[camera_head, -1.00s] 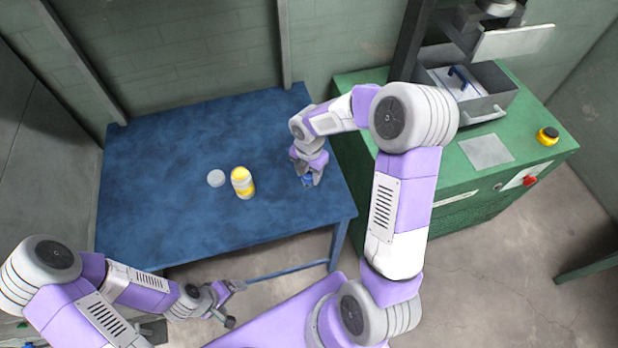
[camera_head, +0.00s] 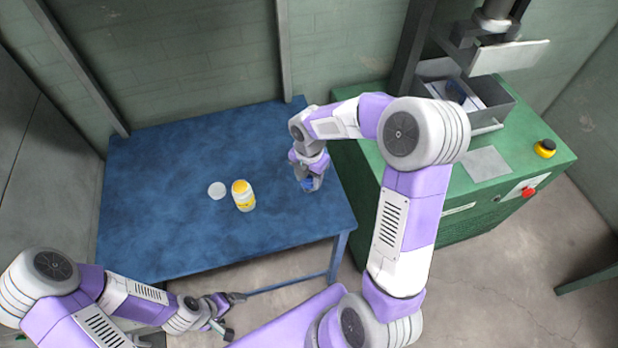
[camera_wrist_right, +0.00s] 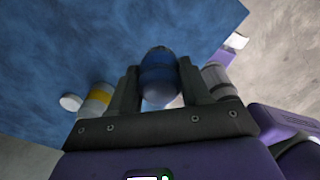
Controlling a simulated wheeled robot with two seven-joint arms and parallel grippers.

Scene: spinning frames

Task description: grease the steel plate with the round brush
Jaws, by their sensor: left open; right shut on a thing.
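My right gripper (camera_head: 312,184) is shut on a dark blue rounded thing, perhaps the round brush (camera_wrist_right: 158,72), at the right part of the blue table. It sits upright between the fingers in the right wrist view; its lower end is hidden and I see no bristles. A yellow-and-white jar (camera_head: 243,196) stands left of this gripper, with a flat white disc (camera_head: 217,190) beside it. A flat grey sheet, perhaps the steel plate (camera_head: 487,164), lies on the green machine at right. My left gripper (camera_head: 232,312) is open and empty in front of the table.
The blue table (camera_head: 150,200) is mostly bare. The green machine (camera_head: 470,220) carries a grey open box (camera_head: 490,110) with a blue-handled thing inside, below a raised press head (camera_head: 508,57). A yellow-black knob (camera_head: 545,148) stands at its right.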

